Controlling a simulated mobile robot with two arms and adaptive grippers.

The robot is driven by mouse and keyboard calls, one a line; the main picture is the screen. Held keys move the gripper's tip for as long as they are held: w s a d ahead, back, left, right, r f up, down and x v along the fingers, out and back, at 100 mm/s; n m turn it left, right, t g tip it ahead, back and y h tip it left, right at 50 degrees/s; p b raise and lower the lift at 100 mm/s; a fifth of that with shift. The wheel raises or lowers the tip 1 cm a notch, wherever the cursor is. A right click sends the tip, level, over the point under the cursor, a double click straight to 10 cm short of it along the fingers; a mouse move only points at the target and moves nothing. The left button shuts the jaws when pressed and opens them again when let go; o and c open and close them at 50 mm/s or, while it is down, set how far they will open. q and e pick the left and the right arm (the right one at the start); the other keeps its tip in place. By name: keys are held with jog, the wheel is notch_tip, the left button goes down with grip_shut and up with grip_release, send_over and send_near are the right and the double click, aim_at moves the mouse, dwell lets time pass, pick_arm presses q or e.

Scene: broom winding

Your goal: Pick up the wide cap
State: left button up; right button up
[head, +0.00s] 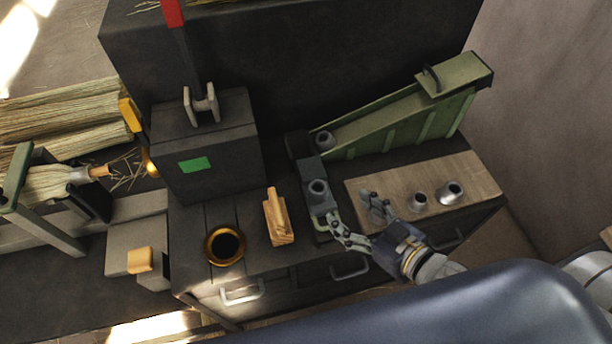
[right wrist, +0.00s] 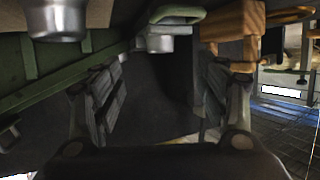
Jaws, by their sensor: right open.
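Two grey metal caps stand on the wooden board at the right in the head view: a wider cap (head: 450,192) and a smaller cap (head: 417,201) to its left. My right gripper (head: 354,212) is open and empty, left of both caps, with its fingers around the board's left end and beside the dark fixture. In the right wrist view the open fingers (right wrist: 163,75) have nothing between them. A metal cap (right wrist: 62,20) shows at that view's top left; I cannot tell which one it is. My left gripper is not in view.
A grey cap (head: 318,188) sits in the dark fixture and another (head: 325,141) at the foot of the green chute (head: 395,118). A wooden block (head: 278,218) and a brass ring (head: 225,246) are left of the gripper. The wooden board (head: 480,172) has bare room behind the caps.

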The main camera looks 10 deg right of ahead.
aim_at(313, 184)
jog(key=shift+w+a+f, duration=0.1)
jog(key=shift+w+a, duration=0.1)
jog(key=shift+w, duration=0.15)
jog(key=x, duration=0.3)
jog(key=shift+w+a, duration=0.1)
jog(key=shift+w, duration=0.05)
jog(key=shift+w+a+f+p, duration=0.15)
jog(key=shift+w+f+p, duration=0.05)
jog(key=shift+w+p, duration=0.1)
jog(key=shift+w+a+f, duration=0.1)
jog(key=shift+w+a, duration=0.05)
jog(key=shift+w, duration=0.2)
jog(key=x, duration=0.2)
jog(key=p+x, duration=0.1)
jog(key=x, duration=0.1)
jog(key=shift+w+a+r, duration=0.1)
jog(key=shift+w+r, duration=0.05)
jog(key=shift+r, duration=0.05)
jog(key=shift+w+a+f, duration=0.15)
jog(key=shift+w+f, duration=0.05)
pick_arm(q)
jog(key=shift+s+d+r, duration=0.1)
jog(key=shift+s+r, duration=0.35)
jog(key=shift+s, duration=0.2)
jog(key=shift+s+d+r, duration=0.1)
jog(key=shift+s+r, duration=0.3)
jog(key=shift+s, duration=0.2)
pick_arm(e)
jog(key=c, duration=0.9)
